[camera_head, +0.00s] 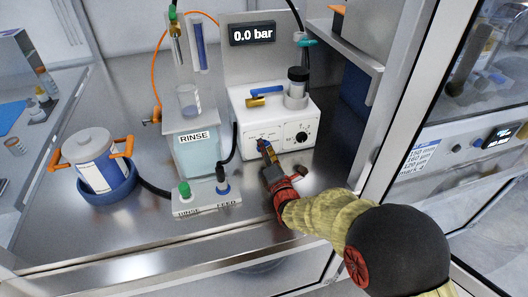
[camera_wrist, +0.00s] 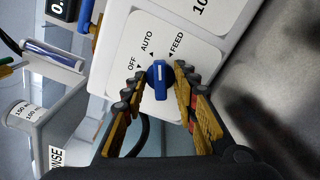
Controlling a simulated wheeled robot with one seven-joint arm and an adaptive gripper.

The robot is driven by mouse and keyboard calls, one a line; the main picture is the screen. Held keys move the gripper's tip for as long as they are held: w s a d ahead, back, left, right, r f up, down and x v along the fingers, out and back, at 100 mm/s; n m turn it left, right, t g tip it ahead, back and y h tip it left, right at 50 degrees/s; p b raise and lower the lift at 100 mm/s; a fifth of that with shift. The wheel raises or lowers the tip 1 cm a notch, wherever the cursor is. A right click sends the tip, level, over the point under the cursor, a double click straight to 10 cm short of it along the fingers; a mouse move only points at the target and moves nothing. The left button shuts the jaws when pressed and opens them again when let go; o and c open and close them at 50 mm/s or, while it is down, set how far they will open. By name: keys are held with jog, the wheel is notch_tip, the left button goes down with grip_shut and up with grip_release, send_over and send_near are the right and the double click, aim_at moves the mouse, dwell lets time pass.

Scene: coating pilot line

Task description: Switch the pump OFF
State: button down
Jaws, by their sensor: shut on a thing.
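The pump's white box (camera_head: 258,108) stands on the steel bench, with a blue selector knob (camera_head: 263,144) low on its front. In the wrist view the blue knob (camera_wrist: 158,82) sits on a white plate (camera_wrist: 130,48) marked OFF, AUTO and FEED. The knob's white mark points up in the picture, near the gap between AUTO and FEED; I cannot tell which exactly. My gripper (camera_wrist: 158,84) has a fingertip on each side of the knob and is shut on it. In the head view my gripper (camera_head: 266,152) reaches the box front from the lower right.
A display (camera_head: 253,33) above reads 0.0 bar. A RINSE tank (camera_head: 197,155) stands left of the box, behind a small RINSE/FEED valve block (camera_head: 207,199). A lidded pot (camera_head: 92,155) in a blue bowl (camera_head: 107,188) stands further left. A steel frame post (camera_head: 398,95) rises at right.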

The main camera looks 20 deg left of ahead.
jog(key=n, duration=0.1)
jog(key=n+b, duration=0.1)
jog(key=n, duration=0.1)
jog(key=shift+s+f+n, duration=0.1)
jog(key=shift+f+n, duration=0.15)
jog(key=shift+n, duration=0.15)
jog(key=c, duration=1.7)
grip_release()
jog(key=shift+c, duration=0.2)
jog(key=o, duration=0.4)
jog(key=shift+r, duration=0.15)
jog(key=shift+v, duration=2.95)
jog(key=shift+o, duration=0.4)
